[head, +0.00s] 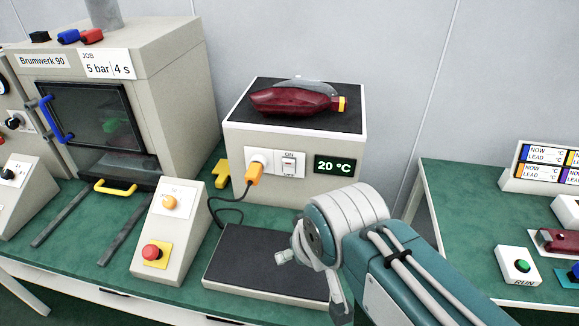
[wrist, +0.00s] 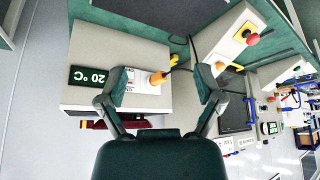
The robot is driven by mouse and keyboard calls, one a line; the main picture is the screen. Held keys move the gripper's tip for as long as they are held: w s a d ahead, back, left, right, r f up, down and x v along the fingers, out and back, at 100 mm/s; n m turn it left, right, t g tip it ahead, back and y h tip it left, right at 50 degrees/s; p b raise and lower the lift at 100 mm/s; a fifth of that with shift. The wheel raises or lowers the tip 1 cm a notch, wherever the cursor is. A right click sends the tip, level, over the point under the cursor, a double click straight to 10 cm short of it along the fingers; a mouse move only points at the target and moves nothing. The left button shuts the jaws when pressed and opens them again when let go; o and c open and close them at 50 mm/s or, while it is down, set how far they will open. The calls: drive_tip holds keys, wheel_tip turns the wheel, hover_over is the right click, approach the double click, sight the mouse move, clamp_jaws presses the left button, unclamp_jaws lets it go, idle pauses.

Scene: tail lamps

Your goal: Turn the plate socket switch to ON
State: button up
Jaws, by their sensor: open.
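The plate socket switch (head: 289,168) is a small white switch with ON printed above it, on the front of a beige box (head: 346,140). It is too small to tell its position. An orange plug (head: 254,175) sits in the socket left of it, and the display (head: 334,165) right of it reads 20 °C. In the wrist view the display (wrist: 90,76) and plug (wrist: 160,77) show, with the switch partly hidden behind a finger. My gripper (wrist: 162,88) is open and empty, its fingers apart in front of the box. In the head view my arm covers much of it.
A dark plate (head: 250,262) lies before the box, with a cable running from the plug. A control box with a red button (head: 152,252) stands to the left, beside a press (head: 150,80). A dark red lamp (head: 295,99) lies on top of the beige box.

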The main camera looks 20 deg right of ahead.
drive_tip(key=shift+w+d, duration=0.15)
drive_tip(key=shift+w, duration=0.1)
drive_tip(key=c, duration=0.5)
drive_tip(key=shift+w+d+f+n, duration=0.15)
drive_tip(key=shift+w+d, duration=0.05)
drive_tip(key=shift+w, duration=0.2)
drive_tip(key=shift+w+d+f+n, duration=0.1)
drive_tip(key=shift+w+d+n, duration=0.05)
drive_tip(key=shift+w, duration=0.2)
clamp_jaws()
drive_tip(key=n+t+y, duration=0.5)
drive_tip(key=n+t, duration=1)
drive_tip(key=n, duration=0.8)
approach(284, 162)
drive_tip(key=w+a, duration=0.2)
drive_tip(key=a, duration=0.2)
drive_tip(key=shift+w+d+r, duration=0.35)
drive_tip(key=shift+w+d, duration=0.05)
drive_tip(key=shift+w, duration=0.3)
drive_tip(key=shift+w+d+r, duration=0.35)
drive_tip(key=shift+w+d, duration=0.05)
drive_tip(key=shift+w, duration=0.3)
drive_tip(key=shift+w+d+r, duration=0.4)
drive_tip(key=shift+w, duration=0.3)
